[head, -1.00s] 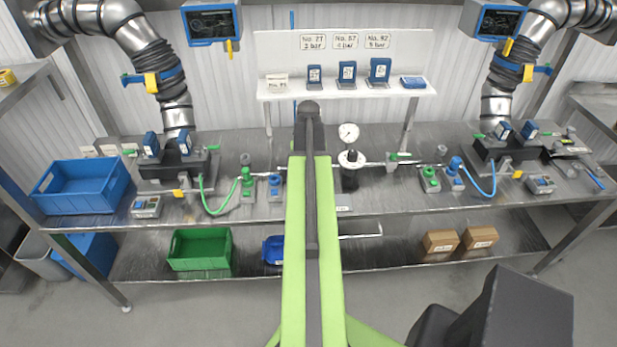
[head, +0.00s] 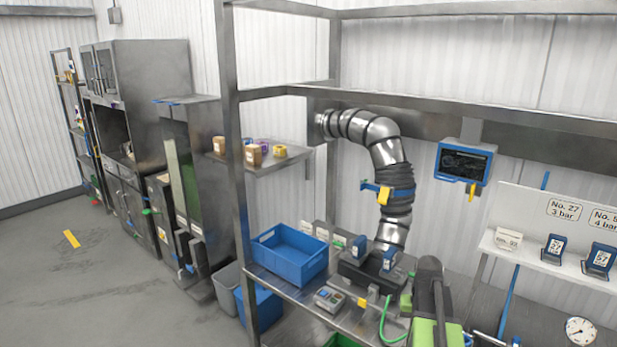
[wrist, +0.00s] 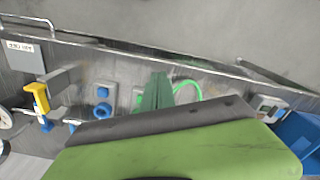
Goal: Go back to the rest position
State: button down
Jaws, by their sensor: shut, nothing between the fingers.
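My gripper (wrist: 157,90) shows in the wrist view as dark green fingers, shut and empty. It is over the steel bench, with a grey block with a blue round top (wrist: 103,108) to its left and a green hose (wrist: 188,88) to its right. In the head view my green and black arm rises at the lower right, in front of the bench, and the gripper itself cannot be made out.
A blue crate (head: 289,254) and a small grey meter (head: 329,297) sit on the bench's left part. A steel post (head: 233,170) stands at the bench corner. A grey bin (head: 227,285) is on the floor. Open floor (head: 50,275) lies at left.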

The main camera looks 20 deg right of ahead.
jog(key=w+a+f+n+b, duration=0.1)
jog(key=a+f+n, duration=0.1)
jog(key=a, duration=1.4)
jog(key=a+f+n+b, duration=0.2)
jog(key=a+n, duration=0.2)
jog(key=a, duration=1.3)
jog(key=shift+w, duration=0.35)
